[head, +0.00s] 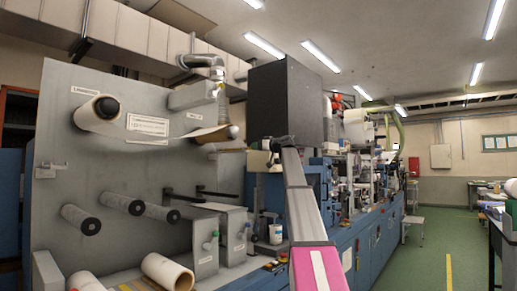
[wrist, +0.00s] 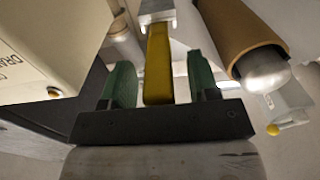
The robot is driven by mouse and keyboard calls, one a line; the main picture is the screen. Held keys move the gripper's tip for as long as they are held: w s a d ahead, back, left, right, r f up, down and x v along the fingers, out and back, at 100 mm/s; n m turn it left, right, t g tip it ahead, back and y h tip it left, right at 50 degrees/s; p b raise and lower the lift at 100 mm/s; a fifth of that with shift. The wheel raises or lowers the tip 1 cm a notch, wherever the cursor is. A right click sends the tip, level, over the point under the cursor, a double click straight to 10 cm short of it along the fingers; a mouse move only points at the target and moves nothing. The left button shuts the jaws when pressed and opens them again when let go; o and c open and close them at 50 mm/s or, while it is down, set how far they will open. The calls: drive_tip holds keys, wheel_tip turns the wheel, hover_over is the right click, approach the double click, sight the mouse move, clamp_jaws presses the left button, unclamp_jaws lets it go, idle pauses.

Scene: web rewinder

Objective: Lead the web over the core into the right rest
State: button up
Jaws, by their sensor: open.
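In the wrist view my gripper (wrist: 160,88) is open, with its two green fingers apart. A yellow bar (wrist: 158,65) under a pale metal block (wrist: 157,10) shows between the fingers, with a gap on each side. A brown tube, apparently the core (wrist: 240,38), lies right of the fingers with a rounded silver end. In the head view a tan and white sheet, perhaps the web (head: 203,135), lies by a roller at the upper right of the grey panel. My arm reaches up beside the panel; the gripper is small there. I cannot make out the right rest.
The grey panel (head: 60,150) carries a white roll (head: 98,112) and several dark-ended rollers. Loose rolls (head: 167,272) lie at its foot. A dark box (head: 285,100) stands behind my arm. In the wrist view a cream printed box (wrist: 50,45) is close on the left. The green aisle floor (head: 435,255) is open.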

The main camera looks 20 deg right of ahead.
drive_tip(key=v, duration=1)
drive_tip(key=shift+s+d, duration=0.2)
drive_tip(key=shift+s, duration=0.1)
